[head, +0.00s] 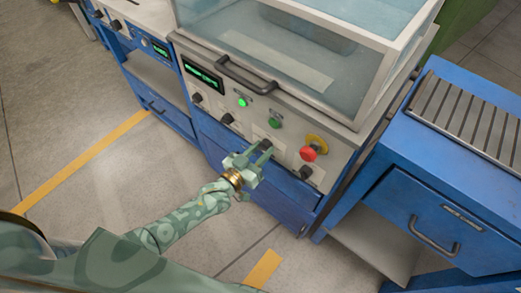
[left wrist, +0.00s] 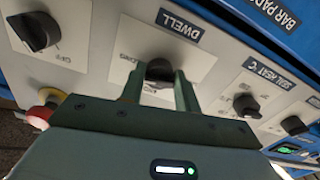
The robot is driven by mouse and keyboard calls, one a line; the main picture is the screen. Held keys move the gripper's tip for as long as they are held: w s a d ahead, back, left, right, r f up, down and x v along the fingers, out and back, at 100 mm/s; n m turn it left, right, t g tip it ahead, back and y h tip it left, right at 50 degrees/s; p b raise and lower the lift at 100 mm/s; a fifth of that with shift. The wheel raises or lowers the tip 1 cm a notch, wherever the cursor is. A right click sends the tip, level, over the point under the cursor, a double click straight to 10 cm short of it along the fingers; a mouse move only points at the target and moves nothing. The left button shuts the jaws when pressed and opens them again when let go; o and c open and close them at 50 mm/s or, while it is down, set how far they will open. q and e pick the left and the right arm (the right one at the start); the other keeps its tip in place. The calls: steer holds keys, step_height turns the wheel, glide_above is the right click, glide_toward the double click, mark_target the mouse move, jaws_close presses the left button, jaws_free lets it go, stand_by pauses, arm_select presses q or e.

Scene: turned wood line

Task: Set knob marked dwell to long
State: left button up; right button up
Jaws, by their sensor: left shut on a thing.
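The dwell knob (left wrist: 159,70) is a black knob on a pale plate under an upside-down DWELL label (left wrist: 179,27) in the left wrist view. My left gripper (left wrist: 157,78) has one finger on each side of it and is shut on it. Part of a word on the plate shows left of the knob; the fingers hide the rest, and the pointer's direction cannot be read. In the head view the left gripper (head: 258,157) reaches the front panel at this knob (head: 266,144). My right gripper is not in view.
A red mushroom button (head: 308,153) with a yellow base sits right of the gripper. Other black knobs, such as the seal heat knob (left wrist: 246,105), flank the dwell knob. A green-lit button (head: 242,102) and a clear hood (head: 300,60) are above. A blue roller-topped cabinet (head: 410,200) stands right.

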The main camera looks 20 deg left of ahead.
arm_select(q)
steer(key=shift+f+m, duration=0.15)
steer(key=shift+m, duration=0.85)
steer(key=shift+s, duration=0.1)
steer(key=o, duration=0.9)
steer(key=shift+o, duration=0.4)
